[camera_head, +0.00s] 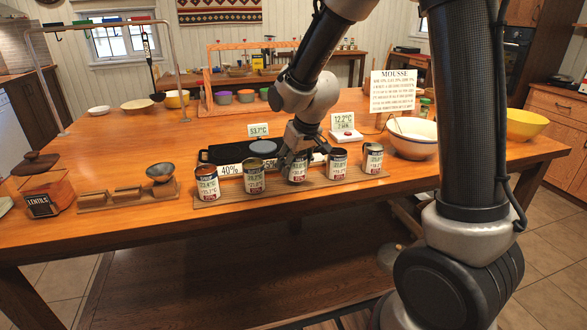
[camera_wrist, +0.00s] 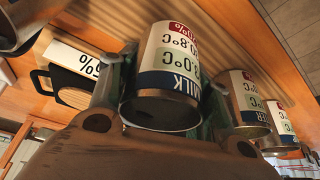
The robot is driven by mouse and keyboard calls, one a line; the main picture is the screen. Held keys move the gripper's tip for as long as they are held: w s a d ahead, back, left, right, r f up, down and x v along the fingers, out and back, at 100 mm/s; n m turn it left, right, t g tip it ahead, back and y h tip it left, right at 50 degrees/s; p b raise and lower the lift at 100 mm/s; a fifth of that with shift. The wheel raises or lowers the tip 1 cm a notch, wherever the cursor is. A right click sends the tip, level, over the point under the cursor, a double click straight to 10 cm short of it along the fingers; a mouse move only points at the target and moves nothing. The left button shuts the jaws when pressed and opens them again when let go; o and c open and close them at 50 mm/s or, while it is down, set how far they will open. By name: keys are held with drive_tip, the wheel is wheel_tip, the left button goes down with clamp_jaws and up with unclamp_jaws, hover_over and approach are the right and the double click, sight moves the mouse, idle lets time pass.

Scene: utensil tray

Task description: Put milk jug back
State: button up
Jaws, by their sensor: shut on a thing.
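The milk jug is a white-and-blue labelled metal can (camera_head: 297,173) in the middle of a row of similar cans on a long wooden board (camera_head: 228,200). Its MILK label shows upside down in the wrist view (camera_wrist: 172,60). My gripper (camera_head: 297,153) reaches down from behind and above, shut on the can, with one finger on each side of it in the wrist view (camera_wrist: 160,95). The can looks upright and in line with its neighbours. I cannot tell whether its base touches the board.
Labelled cans stand close by on the left (camera_head: 254,176) and right (camera_head: 337,164). Behind are a black hob plate (camera_head: 215,155) and a small white scale (camera_head: 346,136). A white bowl (camera_head: 411,138) stands right. A lentils box (camera_head: 43,196) sits far left.

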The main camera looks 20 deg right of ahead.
drive_tip(key=shift+f, duration=0.7)
drive_tip(key=o, duration=1.2)
drive_tip(key=shift+f, duration=0.15)
drive_tip(key=v, duration=1.2)
drive_tip(key=s+d+r+m, duration=0.1)
drive_tip(key=s+d, duration=0.3)
drive_tip(key=s, duration=0.4)
drive_tip(key=s+d+r+m+h, duration=0.1)
drive_tip(key=s+d+r, duration=0.1)
drive_tip(key=s+d, duration=0.3)
drive_tip(key=s+d+r+m, duration=0.1)
drive_tip(key=s+d, duration=0.4)
drive_tip(key=s, duration=0.5)
drive_tip(key=shift+s+r+m, duration=0.3)
drive_tip(key=shift+s+r, duration=0.05)
drive_tip(key=shift+r, duration=0.3)
